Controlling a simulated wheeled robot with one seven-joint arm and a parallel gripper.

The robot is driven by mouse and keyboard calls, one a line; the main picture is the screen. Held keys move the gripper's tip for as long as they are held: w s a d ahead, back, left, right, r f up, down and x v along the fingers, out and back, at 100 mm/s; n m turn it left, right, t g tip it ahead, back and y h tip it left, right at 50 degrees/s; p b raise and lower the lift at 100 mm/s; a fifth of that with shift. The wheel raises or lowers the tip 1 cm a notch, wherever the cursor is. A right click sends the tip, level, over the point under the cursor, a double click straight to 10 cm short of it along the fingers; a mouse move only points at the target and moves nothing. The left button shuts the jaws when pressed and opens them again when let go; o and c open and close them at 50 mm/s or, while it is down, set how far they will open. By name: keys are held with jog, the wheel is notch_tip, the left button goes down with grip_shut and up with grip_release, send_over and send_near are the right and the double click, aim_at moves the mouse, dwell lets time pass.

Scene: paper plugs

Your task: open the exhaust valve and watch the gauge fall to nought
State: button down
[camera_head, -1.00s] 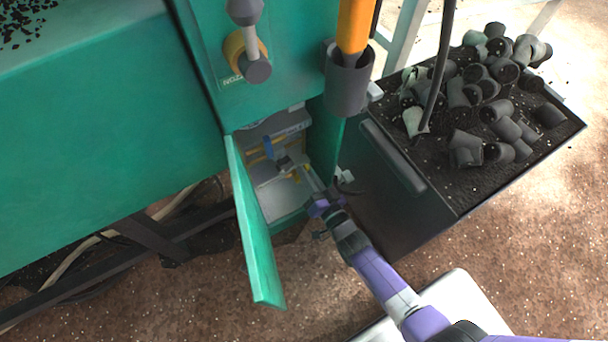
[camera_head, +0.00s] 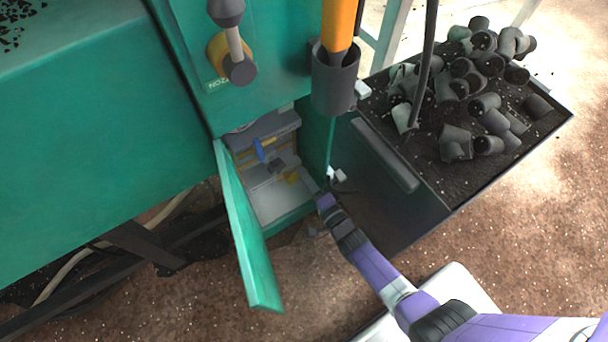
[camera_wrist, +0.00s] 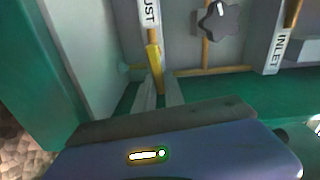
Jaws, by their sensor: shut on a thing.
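The exhaust valve's yellow lever (camera_wrist: 154,62) stands nearly upright in the wrist view, below a white label whose visible letters read "UST". My gripper (camera_wrist: 159,92) is shut on this lever, with a finger on either side of its lower end. In the head view my gripper's wrist is at the right edge of the open cabinet (camera_head: 275,218). A small yellow part (camera_head: 292,177) shows inside the cabinet there, and the fingers are too small to make out. I cannot make out a gauge dial in either view.
The green cabinet door (camera_head: 246,235) hangs open on the left. A blue handle (camera_head: 258,149) is inside. A star knob (camera_wrist: 219,20) and an "INLET" label (camera_wrist: 279,45) lie right of the lever. A black tray (camera_head: 440,190) of dark elbow pieces stands right of the cabinet.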

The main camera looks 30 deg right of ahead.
jog(key=shift+f+m, duration=0.3)
jog(key=shift+m, duration=0.4)
jog(key=shift+s, duration=0.1)
jog(key=c, duration=1.4)
grip_release()
jog(key=shift+c, duration=0.2)
jog(key=s+p, duration=0.2)
jog(key=s, duration=0.5)
jog(key=shift+s, duration=0.4)
